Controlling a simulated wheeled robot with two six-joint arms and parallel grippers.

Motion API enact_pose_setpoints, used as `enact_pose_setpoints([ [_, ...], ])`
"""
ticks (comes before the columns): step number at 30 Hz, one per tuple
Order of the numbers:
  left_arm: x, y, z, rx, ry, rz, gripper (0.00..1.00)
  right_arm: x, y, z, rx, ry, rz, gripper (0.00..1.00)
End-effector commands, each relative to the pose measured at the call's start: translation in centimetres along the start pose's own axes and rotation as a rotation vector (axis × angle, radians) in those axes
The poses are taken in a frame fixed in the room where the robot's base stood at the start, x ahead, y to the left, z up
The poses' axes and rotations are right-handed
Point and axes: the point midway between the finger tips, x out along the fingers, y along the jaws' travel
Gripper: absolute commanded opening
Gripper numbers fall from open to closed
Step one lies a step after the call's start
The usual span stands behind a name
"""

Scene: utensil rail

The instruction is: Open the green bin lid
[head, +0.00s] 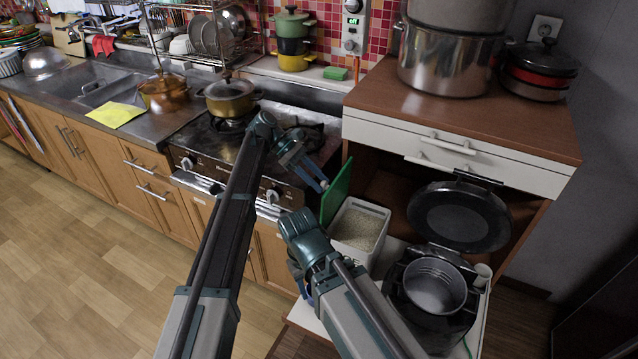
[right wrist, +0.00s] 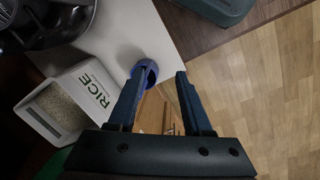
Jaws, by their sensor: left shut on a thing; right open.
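The white rice bin (head: 373,234) stands on a white shelf below the wooden counter, its mouth uncovered with rice showing inside. Its green lid (head: 337,192) stands steeply tilted up at the bin's left side. My left gripper (head: 322,185) is shut on the lid's upper edge. In the right wrist view the bin (right wrist: 70,105) shows its RICE label, and a strip of green lid shows at the bottom edge. My right gripper (right wrist: 160,80) is open in front of the bin, its fingers apart. A small blue round thing (right wrist: 145,70) is by one fingertip.
A black cooker with its lid up (head: 460,217) and a metal pot (head: 435,287) inside stands right of the bin. The stove (head: 240,150) is to the left. The counter with drawers (head: 450,150) overhangs behind the bin. Open wooden floor (head: 60,250) lies at the left.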

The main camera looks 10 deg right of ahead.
Motion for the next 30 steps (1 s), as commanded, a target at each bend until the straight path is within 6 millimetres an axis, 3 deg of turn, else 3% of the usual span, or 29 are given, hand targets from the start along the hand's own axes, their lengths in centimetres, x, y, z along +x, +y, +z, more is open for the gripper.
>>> enact_pose_setpoints([
  [11,-0.1,-0.1,-0.2,-0.001,0.002,-0.001,0.0,0.1,0.0,0.0,0.0,0.0,0.0,0.5],
  [12,-0.1,-0.1,-0.2,-0.001,0.002,-0.001,0.45,0.1,0.0,0.0,0.0,0.0,0.0,0.5],
  [16,-0.1,-0.1,-0.2,-0.001,0.001,0.0,0.68,0.1,0.0,0.0,0.0,0.0,0.0,0.5],
  [25,-0.2,0.0,-0.1,0.0,-0.001,0.0,0.7,0.0,0.0,0.0,0.0,0.0,0.0,0.5],
  [30,-1.9,0.1,0.2,0.0,-0.001,0.001,0.7,-1.3,0.1,0.1,0.0,0.0,0.0,0.5],
])
